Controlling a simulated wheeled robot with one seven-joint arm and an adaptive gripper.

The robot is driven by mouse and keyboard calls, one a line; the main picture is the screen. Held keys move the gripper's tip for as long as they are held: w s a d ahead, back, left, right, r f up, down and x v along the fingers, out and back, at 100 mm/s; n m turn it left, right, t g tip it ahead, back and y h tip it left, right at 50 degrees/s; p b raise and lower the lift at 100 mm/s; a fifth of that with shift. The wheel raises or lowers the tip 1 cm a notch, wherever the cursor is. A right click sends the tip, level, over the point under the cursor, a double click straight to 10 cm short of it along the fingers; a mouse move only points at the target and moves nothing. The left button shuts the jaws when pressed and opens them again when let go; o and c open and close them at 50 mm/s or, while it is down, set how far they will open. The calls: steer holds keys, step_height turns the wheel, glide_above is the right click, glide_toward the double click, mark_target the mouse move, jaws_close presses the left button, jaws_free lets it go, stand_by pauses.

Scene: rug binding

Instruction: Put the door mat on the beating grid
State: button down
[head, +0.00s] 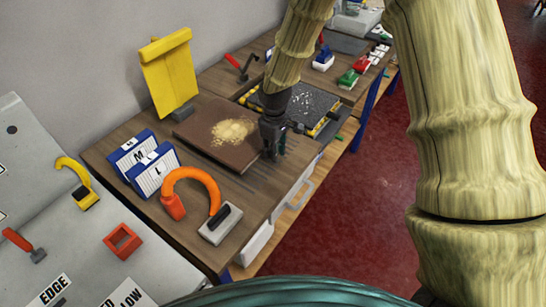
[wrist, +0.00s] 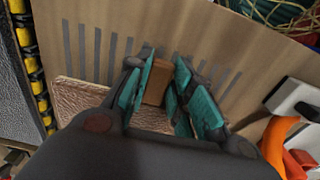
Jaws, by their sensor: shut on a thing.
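The door mat (head: 190,133) is a flat brown slab with a pale sandy patch, lying on the wooden bench in the head view. My gripper (head: 272,150) is at its right front corner. In the wrist view the fingers (wrist: 157,88) are closed on a small orange-brown piece at the mat's edge. The mat's textured brown face (wrist: 85,93) shows beside and behind the fingers, the rest hidden by my gripper. The beating grid (head: 325,103) is a dark speckled panel with yellow-and-black edging, just beyond the mat. Its striped edge (wrist: 30,72) shows at left in the wrist view.
An orange curved tool (head: 190,172), a grey block with a black handle (head: 220,224) and blue-and-white boxes (head: 150,165) stand at the bench's near left. A yellow upright panel (head: 168,72) is behind the mat. Green and red brushes (head: 350,78) lie beyond the grid.

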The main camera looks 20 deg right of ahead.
mark_target(274, 165)
steer(key=shift+f+p, duration=0.6)
steer(key=shift+f, duration=1.4)
steer(key=c, duration=1.3)
jaws_free()
steer(key=shift+f, duration=0.1)
steer(key=shift+o, duration=0.2)
steer(key=shift+r+b, duration=1.85)
steer(key=shift+r, duration=4.25)
